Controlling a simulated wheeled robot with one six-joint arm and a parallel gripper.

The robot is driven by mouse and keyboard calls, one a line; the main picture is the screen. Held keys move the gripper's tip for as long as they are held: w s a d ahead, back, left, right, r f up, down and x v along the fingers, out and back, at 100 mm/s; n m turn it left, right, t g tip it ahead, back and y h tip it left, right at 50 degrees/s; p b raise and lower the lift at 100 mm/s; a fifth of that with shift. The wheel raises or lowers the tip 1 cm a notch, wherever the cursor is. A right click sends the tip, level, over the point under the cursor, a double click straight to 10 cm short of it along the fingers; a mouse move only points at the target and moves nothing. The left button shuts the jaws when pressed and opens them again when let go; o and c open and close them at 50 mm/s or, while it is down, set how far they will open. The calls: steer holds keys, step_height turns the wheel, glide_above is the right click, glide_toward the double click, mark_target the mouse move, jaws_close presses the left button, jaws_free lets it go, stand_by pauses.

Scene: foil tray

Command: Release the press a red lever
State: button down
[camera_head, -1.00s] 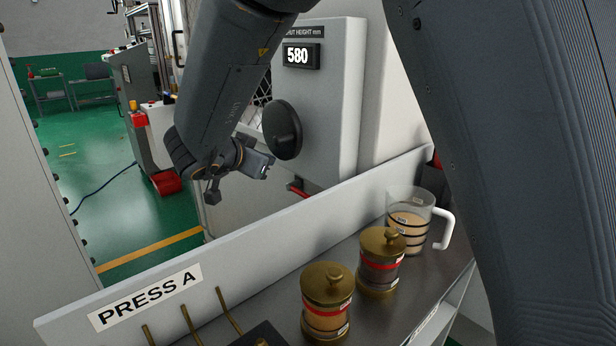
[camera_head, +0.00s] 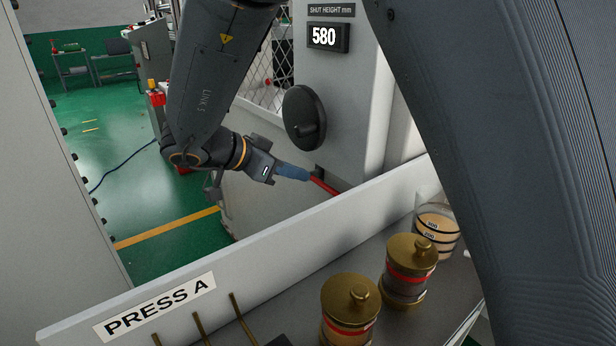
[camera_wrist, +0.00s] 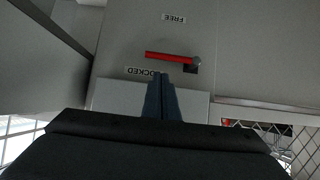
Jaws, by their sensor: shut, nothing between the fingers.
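The red lever (camera_head: 325,187) sits low on the press's grey side panel, under a black handwheel. In the wrist view the lever (camera_wrist: 168,55) lies nearly level, pointing left from a metal pivot. It is close to the LOCKED label (camera_wrist: 148,71); the FREE label (camera_wrist: 174,18) is farther up, and both read upside down. My gripper (camera_head: 308,176) is shut and empty, its blue fingers pointing at the lever. In the wrist view the fingertips (camera_wrist: 161,76) overlap the LOCKED label, just below the lever. I cannot tell whether they touch it.
The handwheel (camera_head: 304,118) sticks out above my fingers. A light wall marked PRESS A (camera_head: 156,307) runs along the front. Green floor (camera_head: 110,190) is open at the left.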

steer(key=x, duration=0.9)
steer(key=shift+p, duration=0.4)
